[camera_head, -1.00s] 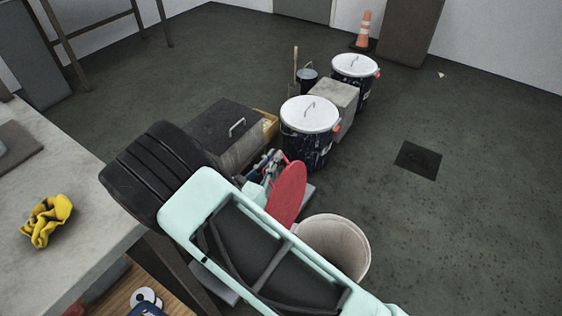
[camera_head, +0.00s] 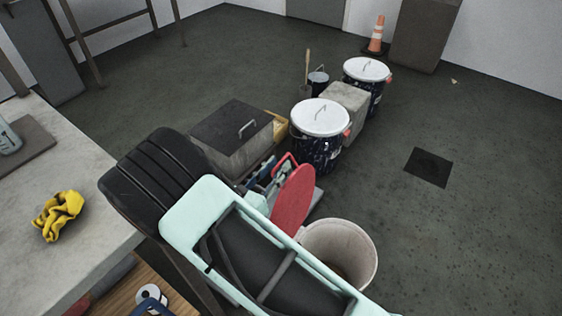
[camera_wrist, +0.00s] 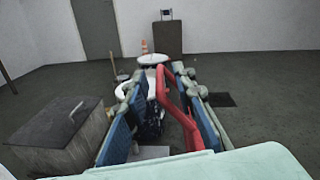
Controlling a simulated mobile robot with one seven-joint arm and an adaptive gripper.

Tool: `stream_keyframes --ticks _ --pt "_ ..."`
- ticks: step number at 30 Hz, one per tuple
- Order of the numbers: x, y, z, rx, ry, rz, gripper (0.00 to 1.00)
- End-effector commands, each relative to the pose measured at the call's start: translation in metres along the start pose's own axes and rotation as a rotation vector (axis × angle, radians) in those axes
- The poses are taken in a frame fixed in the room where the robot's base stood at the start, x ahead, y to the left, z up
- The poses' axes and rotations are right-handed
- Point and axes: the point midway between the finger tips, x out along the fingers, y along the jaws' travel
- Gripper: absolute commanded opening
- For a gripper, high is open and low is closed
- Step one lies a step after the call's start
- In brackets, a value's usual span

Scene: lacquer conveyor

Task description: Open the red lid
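The red lid (camera_head: 293,197) stands steeply tilted, almost upright, at the left rim of a pale round bin (camera_head: 368,262). The bin's mouth is uncovered. The lid's red handle (camera_head: 283,156) rises at its upper left. My gripper (camera_head: 262,174) is beside the handle, left of the lid, partly hidden by my arm. In the wrist view, my gripper (camera_wrist: 157,74) has its two blue-padded fingers spread apart. The red handle (camera_wrist: 163,82) shows between them, nearer the right finger. Whether it touches that finger is unclear.
A grey box with a dark lid (camera_head: 230,140) stands left of the gripper. White-lidded drums (camera_head: 318,118) and a concrete block (camera_head: 346,101) are behind. A workbench (camera_head: 85,230) with a yellow cloth (camera_head: 58,214) is at left. Floor at right is clear.

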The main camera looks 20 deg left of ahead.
Motion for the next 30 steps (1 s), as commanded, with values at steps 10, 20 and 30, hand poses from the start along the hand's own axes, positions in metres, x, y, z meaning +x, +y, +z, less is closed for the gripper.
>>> stream_keyframes --ticks 10,20,30 --pt "-0.072 0.001 0.000 0.000 0.001 0.004 0.24" --pt "-0.093 0.000 0.000 0.000 0.001 0.001 0.24" --pt "-0.076 -0.014 0.007 0.034 0.013 -0.059 0.06"
